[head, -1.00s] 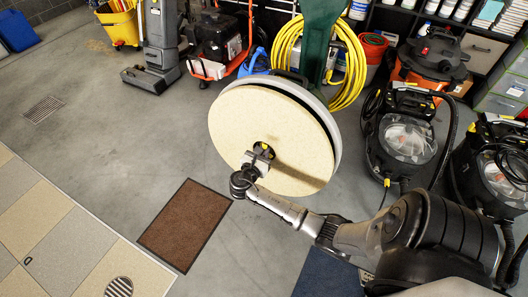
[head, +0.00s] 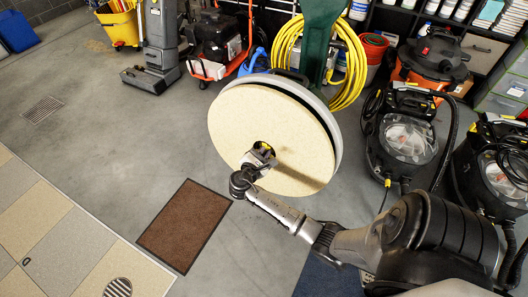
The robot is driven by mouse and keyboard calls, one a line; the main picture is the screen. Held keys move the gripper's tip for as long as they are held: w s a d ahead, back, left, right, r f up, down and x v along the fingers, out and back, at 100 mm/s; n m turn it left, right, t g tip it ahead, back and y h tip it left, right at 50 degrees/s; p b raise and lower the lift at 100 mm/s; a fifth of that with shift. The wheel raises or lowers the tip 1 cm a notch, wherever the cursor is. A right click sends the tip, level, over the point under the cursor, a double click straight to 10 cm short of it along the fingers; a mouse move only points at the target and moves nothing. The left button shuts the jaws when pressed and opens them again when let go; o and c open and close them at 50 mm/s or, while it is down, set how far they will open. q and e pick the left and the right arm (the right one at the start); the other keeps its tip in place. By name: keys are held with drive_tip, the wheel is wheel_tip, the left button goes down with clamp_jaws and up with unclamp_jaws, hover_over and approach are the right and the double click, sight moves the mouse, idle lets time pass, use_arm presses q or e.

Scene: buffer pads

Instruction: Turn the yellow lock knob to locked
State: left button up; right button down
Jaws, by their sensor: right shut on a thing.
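The yellow lock knob (head: 262,146) sits at the middle of a large round cream pad (head: 240,115), which faces me on a tilted floor machine with a grey rim and a green upright (head: 319,40). My right gripper (head: 262,153) is at the pad's centre and is shut on the knob. Its fingers hide most of the knob, and only a little yellow shows beside them. I cannot read whether the knob points to locked. My left gripper is not in view.
A brown mat (head: 184,225) lies on the grey floor left of my right arm. Black vacuum machines (head: 408,140) stand to the right.

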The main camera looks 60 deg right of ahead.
drive_tip(key=shift+f+m+b, duration=0.15)
drive_tip(key=shift+m+b, duration=0.35)
drive_tip(key=shift+m, duration=0.2)
drive_tip(key=m+b, duration=0.2)
drive_tip(key=m, duration=0.1)
drive_tip(key=shift+f, duration=0.1)
drive_tip(key=shift+m+b, duration=0.4)
drive_tip(key=shift+m, duration=0.6)
drive_tip(key=shift+r+m, duration=0.3)
